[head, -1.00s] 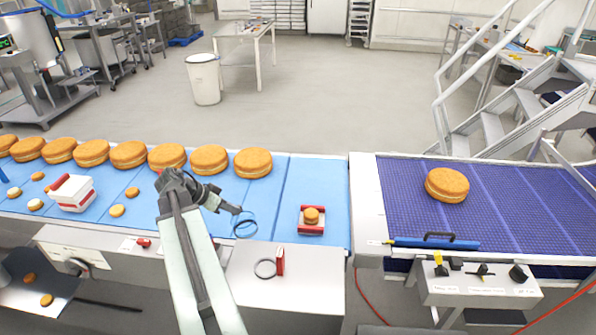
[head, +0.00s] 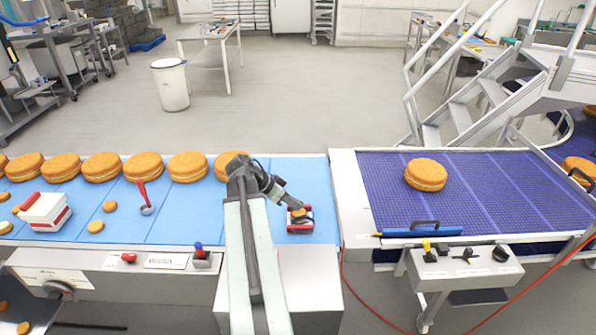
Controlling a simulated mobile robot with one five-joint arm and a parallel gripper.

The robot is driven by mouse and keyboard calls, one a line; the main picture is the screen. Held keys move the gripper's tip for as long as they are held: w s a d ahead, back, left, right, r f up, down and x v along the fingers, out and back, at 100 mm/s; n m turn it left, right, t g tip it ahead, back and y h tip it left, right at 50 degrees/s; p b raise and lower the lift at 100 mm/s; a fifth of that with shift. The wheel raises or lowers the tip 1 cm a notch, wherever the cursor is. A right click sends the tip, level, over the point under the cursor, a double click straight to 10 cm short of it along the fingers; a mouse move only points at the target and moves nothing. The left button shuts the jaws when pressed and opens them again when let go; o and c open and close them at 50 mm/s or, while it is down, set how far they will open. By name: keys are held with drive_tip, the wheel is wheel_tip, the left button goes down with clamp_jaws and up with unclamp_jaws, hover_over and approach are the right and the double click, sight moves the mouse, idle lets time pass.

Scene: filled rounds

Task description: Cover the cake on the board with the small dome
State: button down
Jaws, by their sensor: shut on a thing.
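The small round cake (head: 297,216) sits on the red-and-white board (head: 300,229) on the blue belt, left of the belt's right end. My gripper (head: 296,203) is above the board, shut on the small dome (head: 301,211). The dome is clear with a dark rim and hard to make out; it is at the cake. I cannot tell whether its rim touches the board. My gripper and wrist partly hide the back of the board.
Several large cakes (head: 187,167) line the belt's far edge. A white-and-red box (head: 45,212) and a red ladle (head: 145,200) are at left. A purple mesh conveyor (head: 388,199) with one large cake (head: 425,174) and a blue bar (head: 420,232) is at right.

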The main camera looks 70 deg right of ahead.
drive_tip(key=shift+w+a, duration=0.1)
drive_tip(key=shift+w, duration=0.1)
drive_tip(key=w+d+r+t+p, duration=0.1)
drive_tip(key=w+d+r+p, duration=0.15)
drive_tip(key=d, duration=0.25)
drive_tip(key=w+d+r+t+p, duration=0.1)
drive_tip(key=d+r+p, duration=0.2)
drive_tip(key=d, duration=0.2)
drive_tip(key=shift+h, duration=0.3)
wheel_tip(320, 180, down, 14)
drive_tip(key=b, duration=1.3)
drive_tip(key=shift+w, duration=0.15)
drive_tip(key=shift+f+b, duration=0.25)
drive_tip(key=shift+b, duration=0.15)
drive_tip(key=c, duration=1.3)
unclamp_jaws()
drive_tip(key=shift+c, duration=0.2)
drive_tip(key=shift+o, duration=0.3)
drive_tip(key=o, duration=0.4)
